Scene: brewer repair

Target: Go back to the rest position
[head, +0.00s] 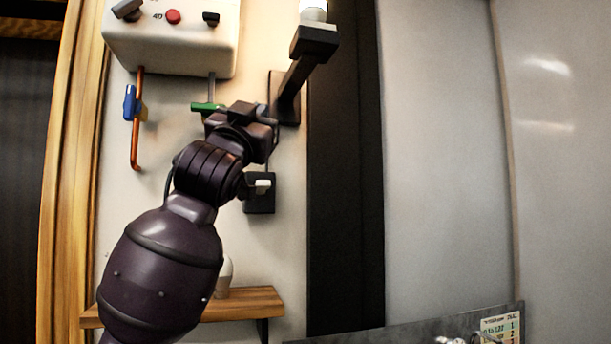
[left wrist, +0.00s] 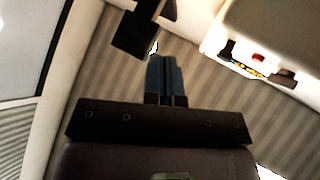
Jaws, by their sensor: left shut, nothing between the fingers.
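My left arm rises from the lower left of the head view. My left gripper (head: 262,110) is in front of the wall, below the white boiler box and beside a dark bracket. In the left wrist view its fingers (left wrist: 167,72) are together, with nothing between them. My right gripper shows in neither view.
The white box (head: 172,40) carries a red button and dark knobs. Below it are a blue-handled copper pipe (head: 137,125) and a green-handled valve (head: 205,107). A dark bracket (head: 290,92) juts out close to my gripper. A wooden shelf (head: 245,305) holds a pale cup-like object.

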